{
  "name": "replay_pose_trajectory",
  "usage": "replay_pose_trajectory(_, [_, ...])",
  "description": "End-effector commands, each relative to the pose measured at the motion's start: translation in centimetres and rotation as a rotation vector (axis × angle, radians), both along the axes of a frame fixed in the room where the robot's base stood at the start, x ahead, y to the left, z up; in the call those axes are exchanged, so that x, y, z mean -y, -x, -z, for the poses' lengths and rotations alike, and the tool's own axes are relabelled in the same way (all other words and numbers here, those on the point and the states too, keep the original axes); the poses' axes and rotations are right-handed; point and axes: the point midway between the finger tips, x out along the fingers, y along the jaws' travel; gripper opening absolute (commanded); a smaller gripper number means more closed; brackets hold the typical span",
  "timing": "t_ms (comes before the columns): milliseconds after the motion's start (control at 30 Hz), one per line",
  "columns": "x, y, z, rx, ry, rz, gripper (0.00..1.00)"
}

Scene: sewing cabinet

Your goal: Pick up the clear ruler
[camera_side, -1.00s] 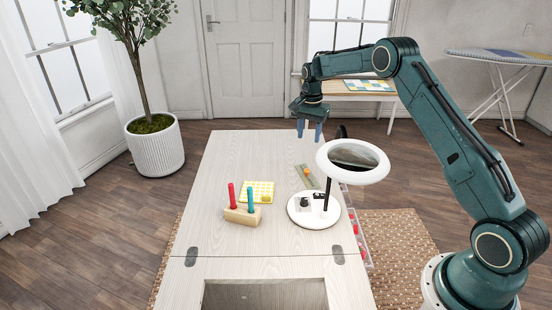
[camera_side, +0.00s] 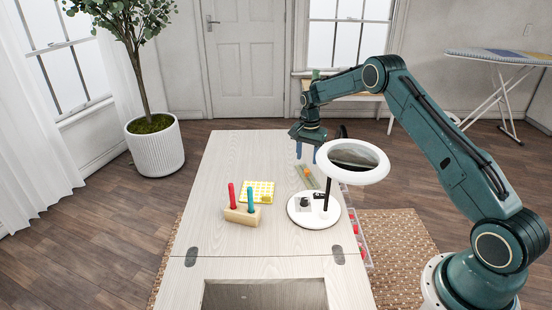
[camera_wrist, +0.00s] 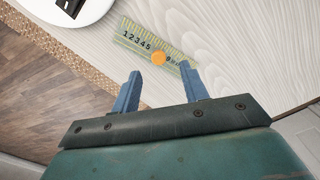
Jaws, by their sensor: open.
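The clear ruler (camera_wrist: 138,37) lies on the table, greenish and see-through, with dark numbers, tick marks and an orange round spot (camera_wrist: 158,58) on it. In the side view the ruler (camera_side: 311,181) lies just behind the lamp base, partly hidden by the lamp. My gripper (camera_side: 306,154) is above the table near the ruler's far end, pointing down. In the wrist view my gripper (camera_wrist: 161,76) has its two blue fingers apart with nothing between them, and the ruler's near end shows just beyond the fingertips.
A magnifier lamp (camera_side: 352,162) with a white ring head and round base (camera_side: 300,217) stands close to the ruler. A wooden block with red and teal pegs (camera_side: 241,215) and a yellow checked piece (camera_side: 262,188) are to the left. The table's (camera_side: 235,160) far left is clear.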

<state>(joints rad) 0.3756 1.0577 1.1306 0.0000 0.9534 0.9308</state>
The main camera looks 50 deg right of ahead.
Motion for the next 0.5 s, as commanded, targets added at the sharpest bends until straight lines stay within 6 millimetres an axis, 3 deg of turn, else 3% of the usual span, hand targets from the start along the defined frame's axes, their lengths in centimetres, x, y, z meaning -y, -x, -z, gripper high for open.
replay_pose_trajectory(267, [0.0,0.0,0.5,-0.001,-0.001,0.0,0.44])
replay_pose_trajectory(500, [0.2,0.2,2.9,-0.002,0.0,0.001,0.44])
